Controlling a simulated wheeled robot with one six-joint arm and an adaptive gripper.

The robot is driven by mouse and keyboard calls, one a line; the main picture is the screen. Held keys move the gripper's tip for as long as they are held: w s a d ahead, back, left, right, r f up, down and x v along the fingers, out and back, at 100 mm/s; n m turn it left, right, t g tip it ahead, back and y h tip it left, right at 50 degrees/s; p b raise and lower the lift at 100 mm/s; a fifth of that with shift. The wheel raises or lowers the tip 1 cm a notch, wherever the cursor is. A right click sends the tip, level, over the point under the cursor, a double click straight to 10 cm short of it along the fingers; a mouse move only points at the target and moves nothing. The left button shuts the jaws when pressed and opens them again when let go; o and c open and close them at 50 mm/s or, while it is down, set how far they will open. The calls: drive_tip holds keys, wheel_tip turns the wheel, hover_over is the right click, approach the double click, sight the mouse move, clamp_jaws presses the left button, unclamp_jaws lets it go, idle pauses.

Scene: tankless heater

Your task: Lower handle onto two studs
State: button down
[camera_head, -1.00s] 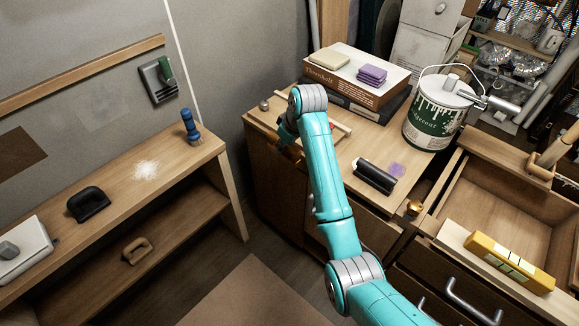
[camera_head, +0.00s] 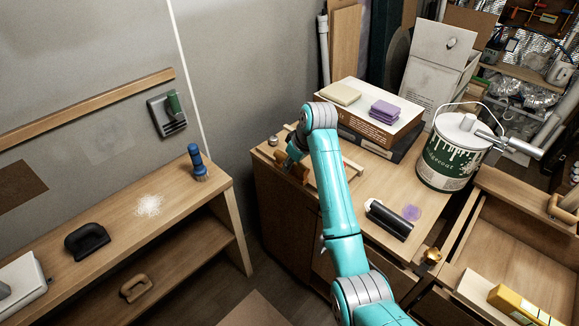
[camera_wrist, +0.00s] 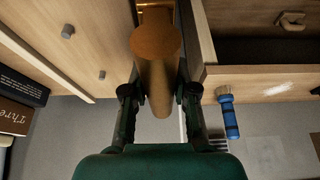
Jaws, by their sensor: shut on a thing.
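My gripper (camera_wrist: 158,98) is shut on a brown, rounded wooden handle (camera_wrist: 156,68), with one finger on each side. In the head view the orange-brown handle (camera_head: 291,170) shows at the left edge of the cabinet top, partly hidden by my arm. I cannot tell whether it touches the top. In the wrist view two small grey studs, a nearer one (camera_wrist: 67,31) and a farther one (camera_wrist: 102,75), stand on the wooden surface left of the handle. One grey stud (camera_head: 272,140) shows at the cabinet's back left corner in the head view.
Stacked books (camera_head: 365,115) and a paint can (camera_head: 450,155) stand on the cabinet top (camera_head: 365,200), with a black roller-like object (camera_head: 388,219) in front. An open drawer (camera_head: 515,260) is at right.

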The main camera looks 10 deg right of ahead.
drive_tip(key=shift+w+d, duration=1.05)
drive_tip(key=shift+w, duration=0.35)
drive_tip(key=shift+w+d, duration=1.05)
drive_tip(key=shift+w, duration=0.4)
drive_tip(key=shift+w+d, duration=1.05)
drive_tip(key=shift+w, duration=0.35)
drive_tip(key=shift+f, duration=1.15)
drive_tip(key=c, duration=0.9)
unclamp_jaws()
drive_tip(key=shift+o, duration=0.4)
drive_tip(key=shift+r, duration=0.1)
drive_tip(key=v, duration=1.1)
drive_tip(key=shift+s+r, duration=0.15)
drive_tip(key=shift+r, duration=0.2)
drive_tip(key=shift+d, duration=0.1)
